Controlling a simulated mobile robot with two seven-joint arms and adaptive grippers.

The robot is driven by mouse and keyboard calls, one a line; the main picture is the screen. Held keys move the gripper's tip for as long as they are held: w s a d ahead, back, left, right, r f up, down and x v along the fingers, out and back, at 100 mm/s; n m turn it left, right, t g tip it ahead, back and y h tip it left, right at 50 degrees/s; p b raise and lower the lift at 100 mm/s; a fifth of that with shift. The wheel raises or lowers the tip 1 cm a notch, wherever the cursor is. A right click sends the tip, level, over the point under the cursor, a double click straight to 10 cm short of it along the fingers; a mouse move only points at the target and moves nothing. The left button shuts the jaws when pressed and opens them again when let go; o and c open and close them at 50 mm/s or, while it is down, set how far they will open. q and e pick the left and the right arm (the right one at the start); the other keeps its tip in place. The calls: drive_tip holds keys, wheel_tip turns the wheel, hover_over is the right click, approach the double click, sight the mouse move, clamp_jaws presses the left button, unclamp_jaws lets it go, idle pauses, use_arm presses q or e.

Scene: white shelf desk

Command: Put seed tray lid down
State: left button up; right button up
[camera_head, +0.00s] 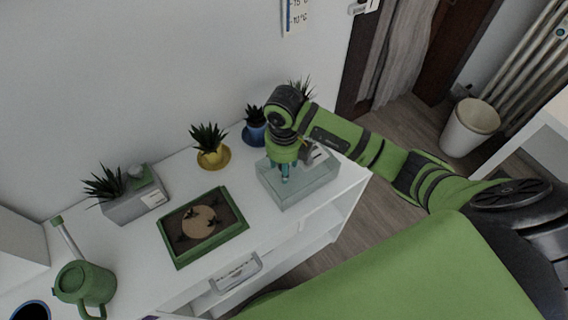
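The seed tray lid (312,187) is a clear, pale box-shaped cover. It is over the right end of the white desk, right of the seed tray; whether its lower edge touches the desktop is hard to tell. My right gripper (285,176) points down at the top of the lid, its teal fingers close together and apparently shut on the lid's top; the exact contact is small in view. The seed tray (172,247) is green and uncovered, with dark soil, small dark sprouts and a round tan patch inside. My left gripper is not in view.
Potted plants stand along the back: one in a yellow pot (212,157), one in a blue pot (254,134) and one in a grey planter (131,207). A green watering can (86,285) stands at left. A label holder (236,272) is below the desk's front edge.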

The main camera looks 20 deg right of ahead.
drive_tip(key=shift+r, duration=0.15)
wheel_tip(320, 180, up, 7)
drive_tip(key=shift+w+r+b, duration=0.1)
drive_tip(key=shift+b, duration=0.9)
drive_tip(key=shift+r+p, duration=0.3)
drive_tip(key=shift+r, duration=2.1)
